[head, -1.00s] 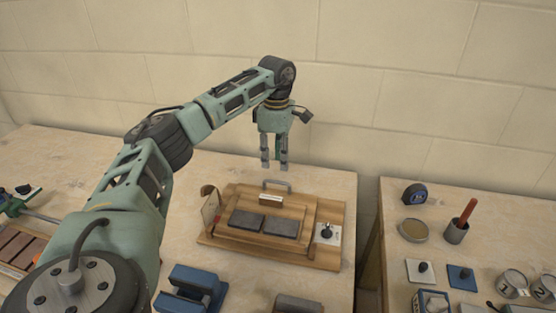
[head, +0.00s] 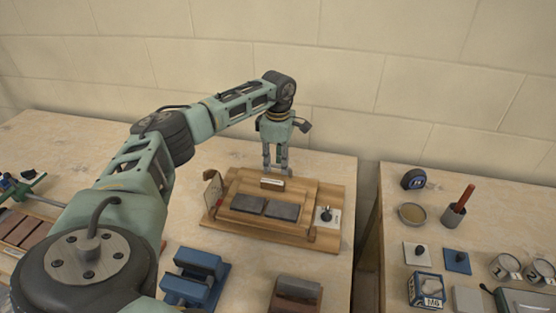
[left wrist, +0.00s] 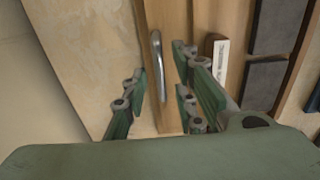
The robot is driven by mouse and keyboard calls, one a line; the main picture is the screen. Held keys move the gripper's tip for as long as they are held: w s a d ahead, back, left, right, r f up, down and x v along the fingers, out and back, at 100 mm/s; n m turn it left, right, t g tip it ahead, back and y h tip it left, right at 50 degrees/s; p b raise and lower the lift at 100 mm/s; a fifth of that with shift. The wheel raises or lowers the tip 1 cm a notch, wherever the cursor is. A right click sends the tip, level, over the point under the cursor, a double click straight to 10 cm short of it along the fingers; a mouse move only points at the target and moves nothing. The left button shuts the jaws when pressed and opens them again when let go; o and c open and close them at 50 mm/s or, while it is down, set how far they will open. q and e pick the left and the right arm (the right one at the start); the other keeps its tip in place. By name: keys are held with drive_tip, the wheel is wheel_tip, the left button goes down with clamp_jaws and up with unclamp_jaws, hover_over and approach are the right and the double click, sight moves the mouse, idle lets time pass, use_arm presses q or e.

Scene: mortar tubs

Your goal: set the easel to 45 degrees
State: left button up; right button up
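The easel (head: 300,192) is a wooden board lying low on its wooden base, with two dark slabs (head: 264,207) on it. A pale label block (head: 272,184) sits near its back edge. An upright curved plate (head: 213,190) stands at its left side, and a black knob on a light plate (head: 327,215) at its right. My left gripper (head: 275,171) points down at the back edge. In the left wrist view its open fingers lie either side of the metal handle (left wrist: 157,60), with gaps showing. In the head view the handle is hidden behind the gripper. My right gripper is out of view.
Blue holders (head: 192,274) and a brown block (head: 296,294) lie in front of the easel. A tray of brown bars (head: 20,232) is at left. A second table (head: 390,200) at right, across a gap, holds a tape measure (head: 413,179), a cup (head: 453,215) and tins.

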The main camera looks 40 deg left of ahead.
use_arm(q)
clamp_jaws()
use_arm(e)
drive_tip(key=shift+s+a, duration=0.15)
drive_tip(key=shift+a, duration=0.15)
use_arm(q)
drive_tip(key=shift+r, duration=0.15)
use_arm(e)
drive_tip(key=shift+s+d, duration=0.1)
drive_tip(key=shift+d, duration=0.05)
